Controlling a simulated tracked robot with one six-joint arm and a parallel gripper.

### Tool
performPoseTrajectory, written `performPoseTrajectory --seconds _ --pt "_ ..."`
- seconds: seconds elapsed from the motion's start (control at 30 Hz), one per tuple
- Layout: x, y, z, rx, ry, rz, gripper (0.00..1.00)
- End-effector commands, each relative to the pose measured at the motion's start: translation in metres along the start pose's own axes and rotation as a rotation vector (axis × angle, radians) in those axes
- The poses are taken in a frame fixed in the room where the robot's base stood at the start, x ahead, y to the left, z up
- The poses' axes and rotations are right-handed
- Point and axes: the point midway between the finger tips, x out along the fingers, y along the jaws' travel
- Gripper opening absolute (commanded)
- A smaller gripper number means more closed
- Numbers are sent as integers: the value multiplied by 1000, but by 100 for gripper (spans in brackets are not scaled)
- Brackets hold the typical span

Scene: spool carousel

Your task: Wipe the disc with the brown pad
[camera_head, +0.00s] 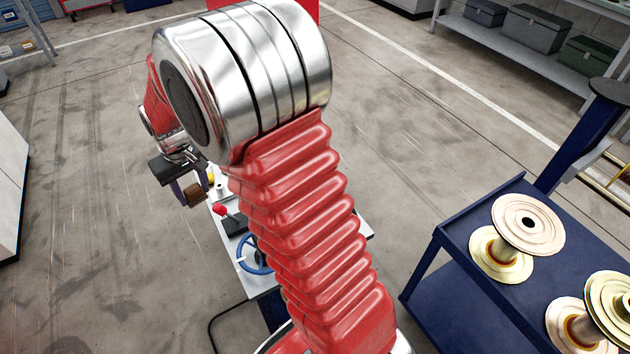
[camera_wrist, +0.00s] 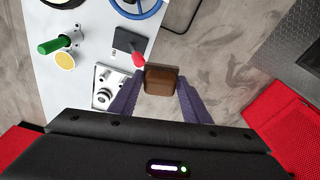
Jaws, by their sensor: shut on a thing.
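My gripper (camera_wrist: 159,84) is shut on the brown pad (camera_wrist: 162,76), a small square block held between the purple fingers. In the head view my gripper (camera_head: 185,190) and the brown pad (camera_head: 194,195) are left of my red arm, beside the white panel's far end. A small yellow disc (camera_wrist: 65,61) lies on the white panel (camera_wrist: 50,20), next to a green handle, left of the pad in the wrist view. A bit of yellow (camera_head: 211,178) shows in the head view, mostly hidden. The pad is apart from the yellow disc.
The panel also bears a red-knobbed lever (camera_wrist: 138,59) on a dark box, a blue wheel (camera_head: 254,254), the green handle (camera_wrist: 54,45) and a square white fitting (camera_wrist: 108,88). A blue cart (camera_head: 458,246) with pale spools stands at the right. Open floor lies left.

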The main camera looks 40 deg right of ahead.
Motion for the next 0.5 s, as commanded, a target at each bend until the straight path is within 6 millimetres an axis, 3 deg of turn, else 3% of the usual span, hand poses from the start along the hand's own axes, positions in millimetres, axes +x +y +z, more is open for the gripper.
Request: performPoseTrajectory --seconds 0.17,0.5 --pt "16 34 -2 -9 -8 -4 25" --pt "65 146 9 -62 -15 -17 25"
